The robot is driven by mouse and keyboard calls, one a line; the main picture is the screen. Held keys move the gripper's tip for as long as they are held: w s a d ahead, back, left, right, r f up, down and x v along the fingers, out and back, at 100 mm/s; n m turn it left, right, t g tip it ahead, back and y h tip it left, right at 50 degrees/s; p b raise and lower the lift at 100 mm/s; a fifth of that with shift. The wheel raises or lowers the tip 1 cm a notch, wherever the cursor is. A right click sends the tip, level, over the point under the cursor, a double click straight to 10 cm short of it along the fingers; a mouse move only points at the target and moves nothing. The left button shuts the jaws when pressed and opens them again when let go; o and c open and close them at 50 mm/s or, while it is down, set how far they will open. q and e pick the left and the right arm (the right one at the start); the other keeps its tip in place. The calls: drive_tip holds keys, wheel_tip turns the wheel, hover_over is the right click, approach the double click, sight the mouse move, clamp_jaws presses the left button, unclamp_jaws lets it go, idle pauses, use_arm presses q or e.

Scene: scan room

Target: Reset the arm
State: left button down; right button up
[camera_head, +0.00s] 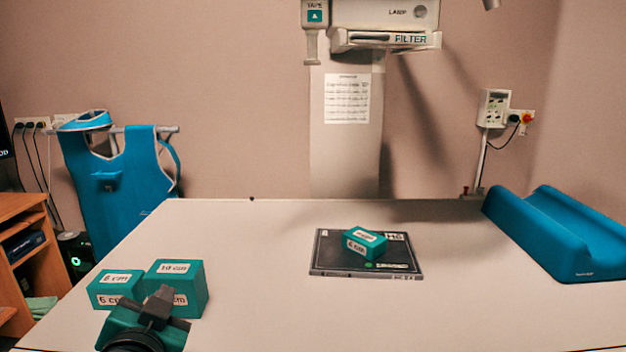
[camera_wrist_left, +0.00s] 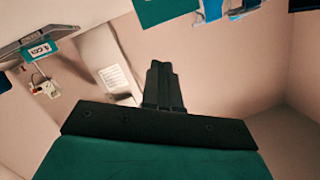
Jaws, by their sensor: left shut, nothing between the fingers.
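My left gripper (camera_head: 162,294) shows at the lower left of the head view, in front of the teal blocks and hiding part of the larger one. Its fingers are together and hold nothing; they also show shut in the left wrist view (camera_wrist_left: 161,70). I cannot tell how high it is above the table. My right gripper is not in view. A small teal block (camera_head: 365,244) lies on a dark flat plate (camera_head: 325,262) on the table.
The white table (camera_head: 250,250) is clear between the blocks and the plate. A blue grooved cushion (camera_head: 560,235) lies at the right edge. A column with an overhead unit (camera_head: 385,15) stands behind.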

use_arm(q)
drive_tip(key=s+d+f+n+g+h, duration=0.25)
drive_tip(key=s+f+g, duration=0.95)
drive_tip(key=s+f, duration=1.05)
drive_tip(key=w+d+f+m+t+h, duration=0.1)
drive_tip(key=w+d+f+t+h, duration=0.1)
drive_tip(key=w+f+t, duration=0.4)
drive_tip(key=shift+t, duration=0.5)
